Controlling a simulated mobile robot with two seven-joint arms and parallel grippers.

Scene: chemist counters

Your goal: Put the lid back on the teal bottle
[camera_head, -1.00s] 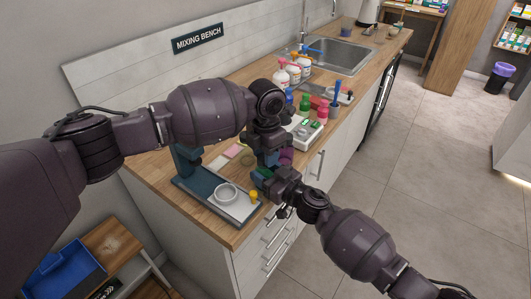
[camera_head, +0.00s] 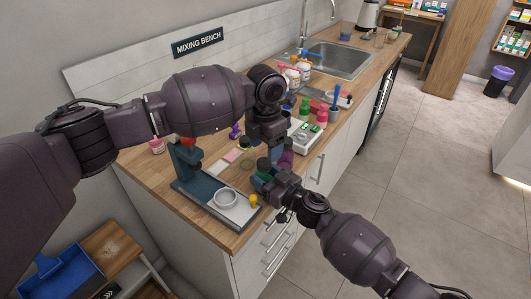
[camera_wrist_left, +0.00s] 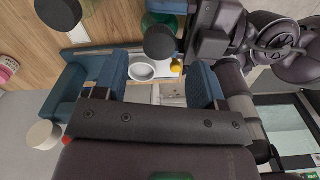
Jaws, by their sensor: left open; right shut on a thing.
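The teal bottle (camera_head: 259,184) is upright in my right gripper (camera_head: 264,187), just over the front of the bench, and is mostly hidden by the gripper. A dark round lid (camera_head: 263,164) is on top of it; I cannot tell how firmly it sits. In the left wrist view the lid (camera_wrist_left: 160,42) shows over the green-teal bottle (camera_wrist_left: 163,20). My left gripper (camera_head: 276,150) is open and empty, just above and beside the lid. Its blue fingers (camera_wrist_left: 157,88) are spread apart in the left wrist view, with the lid outside them.
A dark-blue stand with a pale tray (camera_head: 236,210) holds a white bowl (camera_head: 226,198) and a small yellow thing (camera_head: 253,200). Another dark-capped jar (camera_head: 245,143) stands behind.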

